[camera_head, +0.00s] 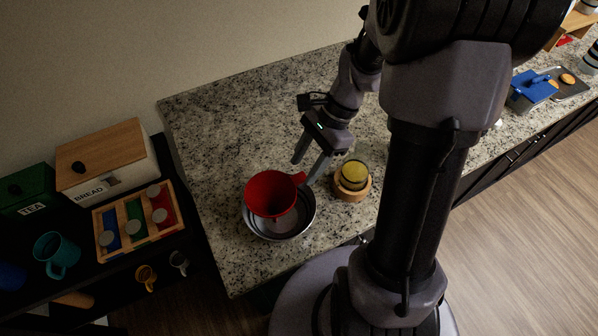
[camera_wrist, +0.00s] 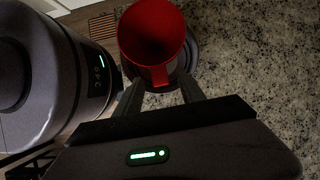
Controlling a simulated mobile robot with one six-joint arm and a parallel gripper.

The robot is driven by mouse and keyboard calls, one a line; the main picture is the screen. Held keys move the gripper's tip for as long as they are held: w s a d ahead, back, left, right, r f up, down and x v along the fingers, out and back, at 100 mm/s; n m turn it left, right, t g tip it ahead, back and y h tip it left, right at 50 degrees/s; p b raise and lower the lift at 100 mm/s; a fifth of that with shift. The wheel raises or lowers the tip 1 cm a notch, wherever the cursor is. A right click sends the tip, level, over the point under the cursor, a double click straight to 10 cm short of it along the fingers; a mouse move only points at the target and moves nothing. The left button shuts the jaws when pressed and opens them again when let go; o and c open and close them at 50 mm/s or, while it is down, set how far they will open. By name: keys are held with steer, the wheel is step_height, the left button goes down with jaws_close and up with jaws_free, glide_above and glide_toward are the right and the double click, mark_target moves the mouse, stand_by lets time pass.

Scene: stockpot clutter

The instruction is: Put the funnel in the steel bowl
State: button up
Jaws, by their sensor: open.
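The red funnel (camera_head: 271,193) sits in the steel bowl (camera_head: 306,224), its wide mouth up and its handle toward my gripper. The bowl stands on the granite counter, and its rim shows around the funnel. In the wrist view the funnel (camera_wrist: 152,35) is ahead of the fingers, and part of the dark bowl (camera_wrist: 188,57) shows behind it. My gripper (camera_head: 307,172) is open at the funnel's handle; its fingers (camera_wrist: 162,92) lie on either side of the handle. I cannot tell whether they touch it. The funnel's lower end is hidden.
A wooden holder with a yellow item (camera_head: 353,180) stands close right of the bowl. The counter (camera_head: 225,130) is clear behind and left. A lower shelf at left holds a bread box (camera_head: 105,160), a wooden tray of jars (camera_head: 100,245) and mugs (camera_head: 55,255).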

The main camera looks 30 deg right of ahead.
steer(key=p+v, duration=0.2)
steer(key=v, duration=0.5)
steer(key=s+a+r+n+t+h, duration=0.2)
steer(key=s+a+r+n+t, duration=0.1)
steer(key=s+a+r+n, duration=0.3)
steer(key=s+a+r+n+t+h, duration=0.1)
steer(key=s+a+r+n+t, duration=0.25)
steer(key=a+r+n, duration=0.35)
step_height(320, 180, down, 18)
steer(key=a+b, duration=0.1)
steer(key=b, duration=1.6)
steer(key=shift+s+b, duration=0.15)
steer(key=shift+b, duration=0.25)
steer(key=shift+r, duration=0.15)
